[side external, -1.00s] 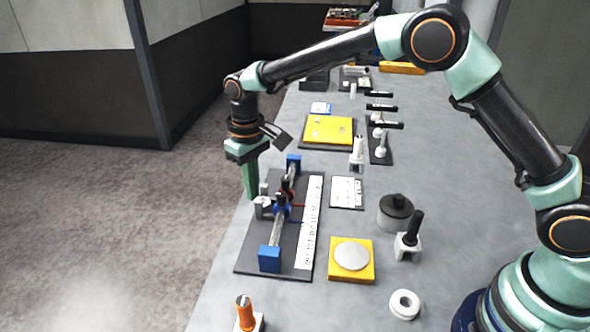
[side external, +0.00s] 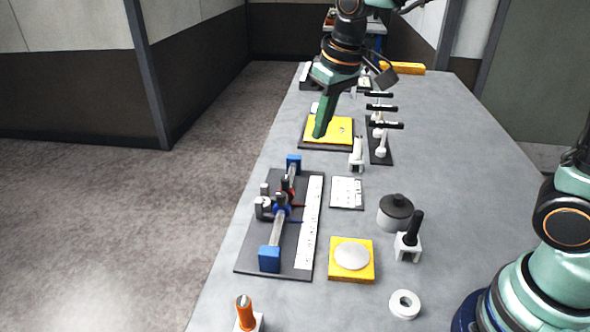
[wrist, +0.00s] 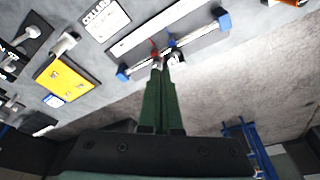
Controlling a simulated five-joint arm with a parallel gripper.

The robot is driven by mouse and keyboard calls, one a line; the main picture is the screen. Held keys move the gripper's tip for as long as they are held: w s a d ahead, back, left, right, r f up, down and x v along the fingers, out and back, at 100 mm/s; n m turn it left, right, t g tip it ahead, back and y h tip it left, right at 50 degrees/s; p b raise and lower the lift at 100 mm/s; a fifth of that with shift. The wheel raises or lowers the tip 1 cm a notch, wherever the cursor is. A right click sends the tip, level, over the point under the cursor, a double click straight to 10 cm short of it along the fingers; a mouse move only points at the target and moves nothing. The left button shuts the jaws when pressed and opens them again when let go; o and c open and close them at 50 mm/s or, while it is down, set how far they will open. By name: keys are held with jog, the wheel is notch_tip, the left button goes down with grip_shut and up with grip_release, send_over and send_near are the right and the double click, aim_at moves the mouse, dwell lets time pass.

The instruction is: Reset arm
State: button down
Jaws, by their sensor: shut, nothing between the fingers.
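My gripper (side external: 319,134) has green fingers that are shut and empty. In the side view it hangs, tilted, in front of the yellow board (side external: 341,128) in the upper middle of the table, and I cannot tell how high above it. In the wrist view the closed fingers (wrist: 161,72) point toward a rail fixture (wrist: 196,35) with blue end blocks. In the side view this fixture (side external: 247,258) stands nearer the camera, on a dark plate beside a white scale strip (side external: 310,215).
A yellow block with a grey disc (side external: 351,256), a dark-topped round casting (side external: 395,212), a black-handled tool (side external: 411,237) and a white ring (side external: 405,304) stand at the near right. An orange-handled item (side external: 245,314) is at the front. Several white clamps (side external: 381,141) stand behind.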

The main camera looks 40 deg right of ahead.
jog(key=s+d+m+t, duration=0.1)
jog(key=s+d+t, duration=0.1)
jog(key=s+d, duration=0.5)
jog(key=s, duration=0.5)
jog(key=shift+s+d+r+m+t+h, duration=0.25)
jog(key=shift+d+r+m+t+h, duration=0.05)
jog(key=shift+d+r+t, duration=0.1)
dwell(0.6)
